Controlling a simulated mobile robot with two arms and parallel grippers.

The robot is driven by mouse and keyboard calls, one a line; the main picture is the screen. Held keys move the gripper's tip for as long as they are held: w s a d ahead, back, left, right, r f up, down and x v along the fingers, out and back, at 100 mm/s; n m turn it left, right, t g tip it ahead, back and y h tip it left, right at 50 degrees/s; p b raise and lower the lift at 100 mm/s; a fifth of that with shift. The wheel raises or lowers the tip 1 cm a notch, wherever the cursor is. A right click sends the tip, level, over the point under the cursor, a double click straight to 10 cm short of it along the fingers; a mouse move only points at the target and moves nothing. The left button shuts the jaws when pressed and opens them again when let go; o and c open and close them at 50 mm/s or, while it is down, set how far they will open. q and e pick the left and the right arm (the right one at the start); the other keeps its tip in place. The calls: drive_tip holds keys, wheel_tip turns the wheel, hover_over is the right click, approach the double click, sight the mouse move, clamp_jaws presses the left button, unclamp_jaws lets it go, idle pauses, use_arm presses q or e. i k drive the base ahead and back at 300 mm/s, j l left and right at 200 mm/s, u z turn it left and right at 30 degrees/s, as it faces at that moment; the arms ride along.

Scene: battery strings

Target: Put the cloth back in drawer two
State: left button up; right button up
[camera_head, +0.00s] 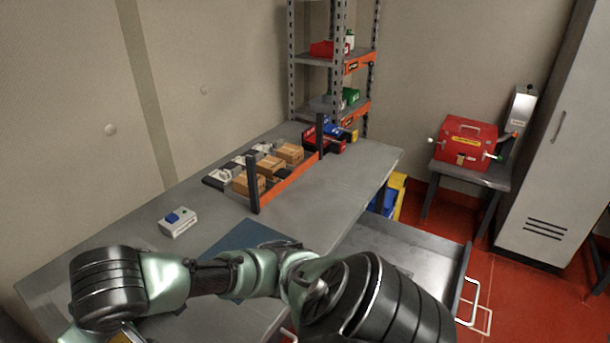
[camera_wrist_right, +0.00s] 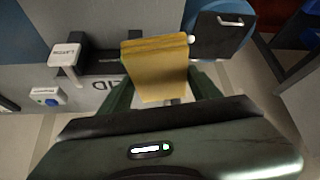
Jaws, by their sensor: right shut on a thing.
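A folded yellow cloth (camera_wrist_right: 157,68) is between the fingers of my right gripper (camera_wrist_right: 160,88) in the right wrist view, and the gripper is shut on it. In the head view an open, grey metal drawer (camera_head: 432,262) with a light handle (camera_head: 469,302) sticks out below the right side of the workbench. The part of its inside that shows looks empty; my arm hides the near part. I cannot tell the drawer's number. My left gripper is not in view.
The grey workbench (camera_head: 355,170) holds an orange-edged rack with cardboard boxes (camera_head: 271,165), a blue mat (camera_head: 240,240) and a white device with a blue button (camera_head: 178,221). A red case (camera_head: 466,143) stands on a side table. Bare red floor lies right of the drawer.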

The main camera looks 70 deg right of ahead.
sight(395, 252)
drive_tip(key=l+z, duration=0.15)
drive_tip(key=z, duration=1.75)
drive_tip(key=i+l+z, duration=0.4)
drive_tip(key=i+l, duration=0.4)
drive_tip(key=i, duration=0.05)
